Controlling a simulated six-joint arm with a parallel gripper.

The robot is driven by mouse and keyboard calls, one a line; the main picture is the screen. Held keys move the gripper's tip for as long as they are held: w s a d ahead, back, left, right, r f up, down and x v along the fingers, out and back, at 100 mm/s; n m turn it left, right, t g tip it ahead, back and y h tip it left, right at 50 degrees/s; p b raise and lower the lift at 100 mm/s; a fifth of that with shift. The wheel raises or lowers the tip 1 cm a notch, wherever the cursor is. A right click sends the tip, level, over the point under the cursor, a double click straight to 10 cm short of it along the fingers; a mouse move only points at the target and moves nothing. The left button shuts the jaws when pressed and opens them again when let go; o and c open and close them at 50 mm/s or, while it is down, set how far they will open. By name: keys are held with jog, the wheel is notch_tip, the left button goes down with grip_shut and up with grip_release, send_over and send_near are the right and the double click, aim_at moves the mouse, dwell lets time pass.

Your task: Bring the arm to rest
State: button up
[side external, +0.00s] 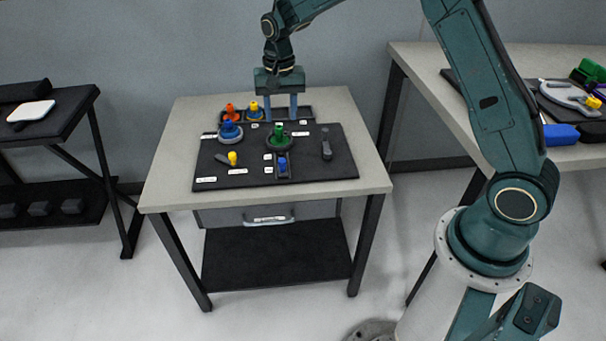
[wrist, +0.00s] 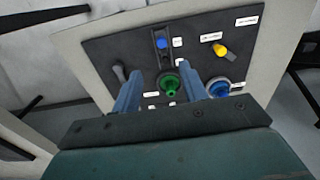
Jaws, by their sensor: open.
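My gripper (side external: 281,106) is open above the back part of the table, with its two blue-grey fingers pointing down and apart. In the wrist view my gripper (wrist: 152,95) shows nothing held between the fingers. The black mat (side external: 330,170) lies on the table under and in front of it. A green-topped piece (side external: 279,133) stands on the mat just in front of the fingers; it also shows in the wrist view (wrist: 171,85). Whether the fingertips touch anything cannot be told.
The mat holds a blue-topped round piece (side external: 230,131), a yellow-ended tool (side external: 232,158), a small blue piece (side external: 282,164) and a dark grey tool (side external: 326,149). Orange (side external: 230,110) and yellow (side external: 254,108) knobs stand behind. Side tables flank the work table (side external: 170,190).

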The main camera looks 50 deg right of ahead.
jog(key=s+a+r+n+t, duration=0.2)
jog(key=s+r+n+t, duration=0.15)
jog(key=s+r, duration=1.2)
jog(key=s+a+r+n+t, duration=0.1)
jog(key=s+n, duration=0.4)
jog(key=s, duration=1.2)
jog(key=shift+s+a+r+t, duration=0.2)
jog(key=shift+s+r+t, duration=0.15)
jog(key=shift+t, duration=0.1)
jog(key=shift+w, duration=0.1)
jog(key=shift+c, duration=0.4)
